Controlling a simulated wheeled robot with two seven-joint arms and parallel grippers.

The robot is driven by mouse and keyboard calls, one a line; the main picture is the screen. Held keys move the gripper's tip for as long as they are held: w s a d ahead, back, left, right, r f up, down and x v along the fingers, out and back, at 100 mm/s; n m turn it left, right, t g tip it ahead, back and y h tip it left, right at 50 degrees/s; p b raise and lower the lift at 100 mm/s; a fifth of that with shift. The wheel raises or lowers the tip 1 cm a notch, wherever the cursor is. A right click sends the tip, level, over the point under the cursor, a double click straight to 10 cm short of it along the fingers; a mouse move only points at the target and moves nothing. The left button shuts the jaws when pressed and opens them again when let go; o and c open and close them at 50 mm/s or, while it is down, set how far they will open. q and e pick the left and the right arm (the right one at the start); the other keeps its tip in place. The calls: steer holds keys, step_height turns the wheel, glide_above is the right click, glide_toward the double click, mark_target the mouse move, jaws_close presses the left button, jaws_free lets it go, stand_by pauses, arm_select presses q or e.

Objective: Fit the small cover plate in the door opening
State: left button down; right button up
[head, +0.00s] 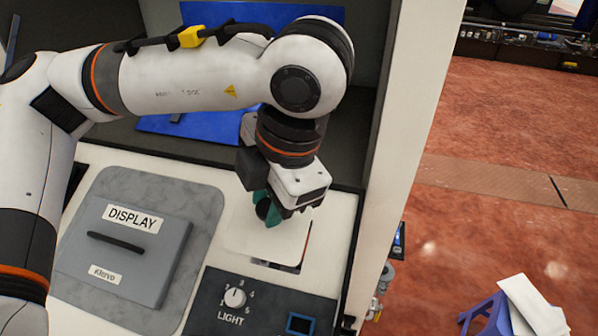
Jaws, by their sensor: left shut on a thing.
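The small cover plate (262,238) is a cream-white flat piece with rounded corners on the white door panel. It lies at or just over the door opening (290,265). Part of the opening shows as a dark gap along the plate's lower and right edges, so the plate looks offset to the upper left. I cannot tell whether any of its edge is seated. My left gripper (268,212), with teal fingertips, is shut on the plate near its upper part. The gripper body hides the plate's upper right area. My right gripper is out of view.
A grey DISPLAY cover (128,248) with a black handle sits left of the opening. A dark LIGHT panel (262,308) with a white knob lies just below. A dark recess with blue panels is behind my arm. A blue stand (487,312) is on the red floor at right.

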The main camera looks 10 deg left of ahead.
arm_select(q)
steer(key=shift+s+a+f, duration=0.1)
steer(key=shift+s+f, duration=0.45)
steer(key=shift+f, duration=0.1)
steer(key=w+f, duration=0.1)
steer(key=w+f+b, duration=0.1)
steer(key=f, duration=0.1)
steer(key=shift+w+f, duration=0.15)
steer(key=shift+f, duration=0.05)
steer(key=shift+w+f+b, duration=0.2)
steer(key=shift+f+b, duration=0.15)
steer(key=f+b, duration=0.2)
steer(key=f, duration=0.1)
steer(key=shift+w, duration=0.35)
steer(key=shift+w+f+b, duration=0.35)
steer(key=shift+f+b, duration=0.05)
steer(key=shift+b, duration=0.2)
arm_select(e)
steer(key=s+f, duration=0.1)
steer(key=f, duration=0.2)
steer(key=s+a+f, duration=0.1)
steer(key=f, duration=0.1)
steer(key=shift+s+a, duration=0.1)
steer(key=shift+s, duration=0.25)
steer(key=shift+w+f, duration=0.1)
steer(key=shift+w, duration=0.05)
